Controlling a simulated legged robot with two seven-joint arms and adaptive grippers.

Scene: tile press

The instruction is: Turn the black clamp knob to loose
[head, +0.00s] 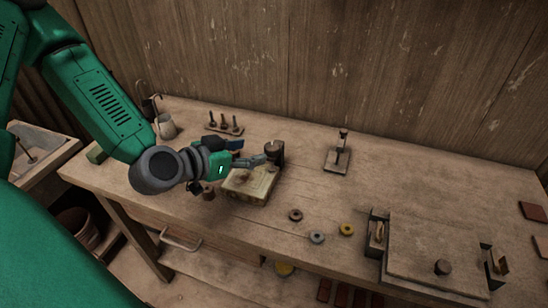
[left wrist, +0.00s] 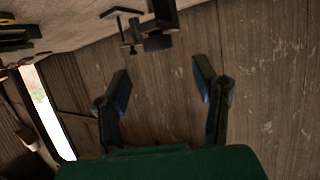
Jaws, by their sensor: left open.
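My left gripper (head: 258,160) reaches in from the left over the bench, beside a dark round knob-like piece (head: 274,147) at the back of a pale yellowish block (head: 250,184). Whether it touches this piece I cannot tell. In the left wrist view my left gripper (left wrist: 162,82) has its two fingers apart with nothing between them. Another dark knob (head: 442,267) stands on a flat wooden plate (head: 445,245) at the lower right. Which knob is the clamp knob, and how it is turned, I cannot tell. My right gripper is not in view.
A small upright fixture (head: 338,157) stands at the back of the bench. Several rings, including a yellow one (head: 346,230), lie in front. Bench between fixture and plate is clear.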

